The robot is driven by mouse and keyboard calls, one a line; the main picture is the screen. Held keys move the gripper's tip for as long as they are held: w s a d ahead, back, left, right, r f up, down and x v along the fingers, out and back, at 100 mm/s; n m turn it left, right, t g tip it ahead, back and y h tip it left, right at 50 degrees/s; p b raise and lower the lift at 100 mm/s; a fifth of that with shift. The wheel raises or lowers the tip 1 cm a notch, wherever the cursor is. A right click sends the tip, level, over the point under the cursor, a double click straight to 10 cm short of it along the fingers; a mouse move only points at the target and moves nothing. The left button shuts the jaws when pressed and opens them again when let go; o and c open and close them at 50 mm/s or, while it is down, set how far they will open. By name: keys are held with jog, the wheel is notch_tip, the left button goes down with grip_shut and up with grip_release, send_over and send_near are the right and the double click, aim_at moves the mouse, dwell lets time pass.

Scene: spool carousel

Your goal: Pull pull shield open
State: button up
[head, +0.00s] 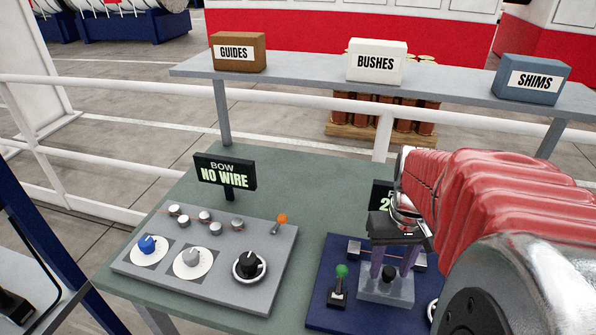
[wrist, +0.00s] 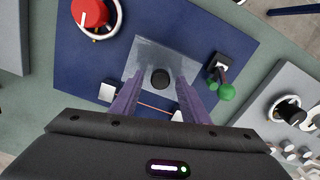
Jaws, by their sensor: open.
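The pull shield (head: 372,292) is a clear, boxy cover with a black knob (head: 389,273), on a blue panel (head: 322,310). In the wrist view the shield (wrist: 143,68) lies ahead of my gripper, its round black knob (wrist: 160,79) near the picture's middle. My gripper (head: 395,268) points down over the shield with its purple fingers apart. In the wrist view the fingers (wrist: 158,84) stand on either side of the knob. I cannot tell whether they touch it or how far down they reach.
A green-topped lever (head: 341,273) stands just left of the shield; a red knob (wrist: 92,14) is on its other side. A thin wire (wrist: 155,107) runs between two pale blocks. A grey control panel (head: 215,285) lies left, below a NO WIRE sign (head: 225,173). My arm hides another sign.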

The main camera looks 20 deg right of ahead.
aim_at(389, 269)
notch_tip(389, 269, up, 14)
dwell(0.8)
jog(key=shift+f, duration=0.15)
jog(key=w+a+f+n+t, duration=0.1)
jog(key=a+f+n+t, duration=0.1)
jog(key=a, duration=0.8)
jog(key=w+a+f+n+t, duration=0.1)
jog(key=a+f+n+t, duration=0.1)
jog(key=a, duration=0.8)
jog(key=shift+w+a+f+n+t, duration=0.4)
jog(key=shift+f+t, duration=0.15)
jog(key=shift+t, duration=0.25)
jog(key=shift+d, duration=0.1)
